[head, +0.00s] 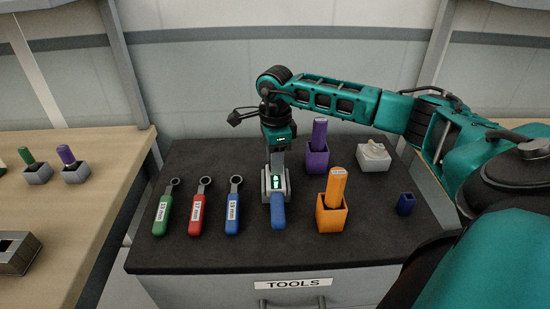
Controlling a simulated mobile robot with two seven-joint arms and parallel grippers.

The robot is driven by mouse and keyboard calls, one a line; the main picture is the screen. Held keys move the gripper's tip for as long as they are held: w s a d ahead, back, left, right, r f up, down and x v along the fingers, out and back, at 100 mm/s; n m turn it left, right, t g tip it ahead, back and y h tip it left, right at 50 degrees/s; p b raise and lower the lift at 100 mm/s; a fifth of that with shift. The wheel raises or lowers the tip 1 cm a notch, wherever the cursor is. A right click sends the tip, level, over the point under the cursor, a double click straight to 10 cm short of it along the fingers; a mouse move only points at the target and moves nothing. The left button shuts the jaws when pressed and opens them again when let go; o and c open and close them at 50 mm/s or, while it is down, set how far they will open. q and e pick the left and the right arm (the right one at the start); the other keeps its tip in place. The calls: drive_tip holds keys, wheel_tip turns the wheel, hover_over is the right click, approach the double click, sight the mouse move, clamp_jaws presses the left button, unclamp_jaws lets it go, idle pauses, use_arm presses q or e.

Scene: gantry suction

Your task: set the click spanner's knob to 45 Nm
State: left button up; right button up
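A tool with a blue handle (278,212), which I take for the click spanner, lies on the dark bench top with its handle towards the front. A grey block with a small green-lit marking is at its far end. My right gripper (276,172) points down over that far end, below its teal wrist. Its fingers are too small and too covered to tell whether they are open or shut. The knob and any scale reading cannot be made out. My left gripper is not in view.
Green (165,213), red (196,214) and blue (233,214) ring spanners lie to the left. To the right stand a purple holder (317,160), an orange holder (331,217), a pale grey block (373,160) and a small dark blue cup (405,205). The front strip of the bench (200,254) is clear.

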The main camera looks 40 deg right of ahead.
drive_tip(key=o, duration=0.5)
wheel_tip(320, 180, up, 13)
idle(0.4)
idle(0.5)
